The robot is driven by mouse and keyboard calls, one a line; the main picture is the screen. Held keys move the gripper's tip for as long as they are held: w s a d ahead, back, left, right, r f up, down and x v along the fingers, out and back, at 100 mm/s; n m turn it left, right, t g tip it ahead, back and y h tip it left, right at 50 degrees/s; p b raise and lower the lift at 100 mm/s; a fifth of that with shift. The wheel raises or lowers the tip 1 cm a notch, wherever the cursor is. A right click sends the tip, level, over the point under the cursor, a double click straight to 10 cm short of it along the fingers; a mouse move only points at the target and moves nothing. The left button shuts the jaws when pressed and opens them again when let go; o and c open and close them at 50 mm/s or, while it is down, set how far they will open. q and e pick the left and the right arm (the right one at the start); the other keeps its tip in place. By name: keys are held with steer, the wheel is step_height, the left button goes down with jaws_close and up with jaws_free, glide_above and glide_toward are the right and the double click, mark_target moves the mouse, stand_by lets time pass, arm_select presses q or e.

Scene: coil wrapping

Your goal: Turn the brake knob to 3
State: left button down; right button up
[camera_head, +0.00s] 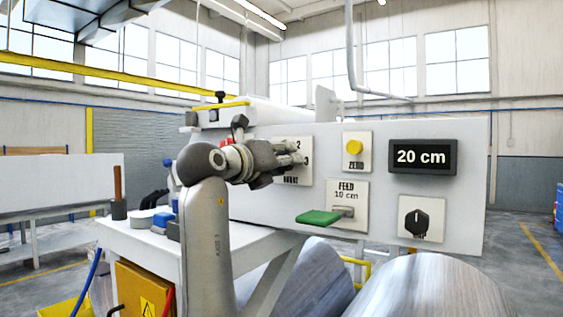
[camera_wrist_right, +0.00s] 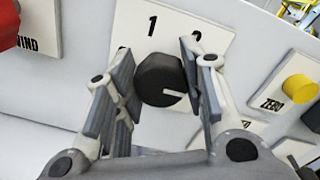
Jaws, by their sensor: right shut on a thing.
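The brake knob (camera_wrist_right: 160,78) is a round black knob on a white label plate (camera_wrist_right: 135,30) in the right wrist view. A "1" shows above it and a partly covered "2" to its upper right. Its white mark sits low on its face and points to the right, towards the right finger. My right gripper (camera_wrist_right: 158,85) has one finger on each side of the knob and is shut on it. In the head view my right gripper (camera_head: 292,153) covers the knob; "2" and "3" show on the plate (camera_head: 303,176) beside the fingertips. My left gripper is not in view.
The panel also carries a yellow ZERO button (camera_head: 354,147), a "20 cm" display (camera_head: 422,157), a FEED plate with a green lever (camera_head: 318,217) and another black knob (camera_head: 417,222). A red button (camera_wrist_right: 6,25) is left of the brake plate. Metal coils (camera_head: 430,285) lie below.

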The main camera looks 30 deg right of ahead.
steer(key=shift+f+m, duration=0.3)
stand_by(0.4)
steer(key=o, duration=0.8)
steer(key=shift+o, duration=1.1)
steer(key=shift+r, duration=0.2)
steer(key=shift+a, duration=0.1)
steer(key=v, duration=0.7)
steer(key=shift+a, duration=0.15)
